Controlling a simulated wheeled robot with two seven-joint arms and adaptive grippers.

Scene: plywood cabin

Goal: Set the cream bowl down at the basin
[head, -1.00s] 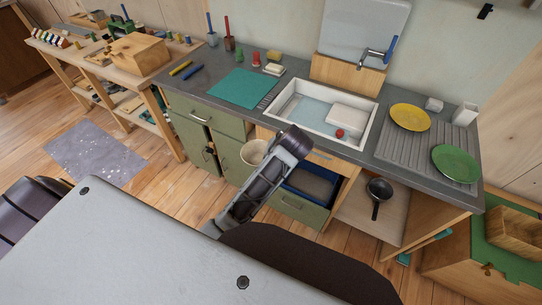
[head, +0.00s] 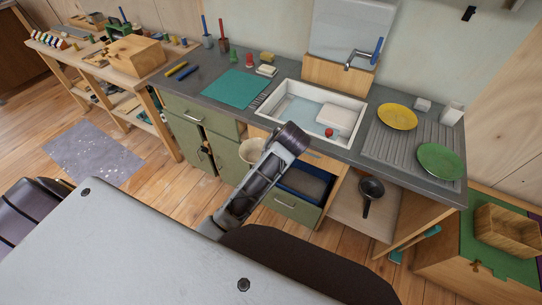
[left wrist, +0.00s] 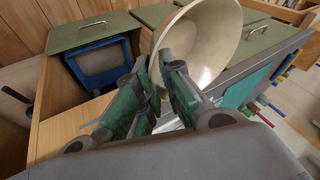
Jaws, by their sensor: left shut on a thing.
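The cream bowl (head: 252,150) shows in the head view in front of the green cabinets, partly hidden behind my left arm. In the left wrist view the bowl (left wrist: 212,45) is large and tilted, its open side turned toward the right. My left gripper (left wrist: 164,75) is shut on the bowl's wall near its rim. In the head view the fingers are hidden behind the wrist. The white basin (head: 325,91) is set in the grey counter, beyond and above the bowl. It holds a white block (head: 336,118) and a small red item (head: 329,132). My right gripper is out of view.
A tap (head: 360,55) stands behind the basin. A ribbed drainer at right carries a yellow plate (head: 397,116) and a green plate (head: 439,161). A teal mat (head: 231,88) lies left of the basin. An open blue-lined drawer (head: 303,185) juts out below the counter.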

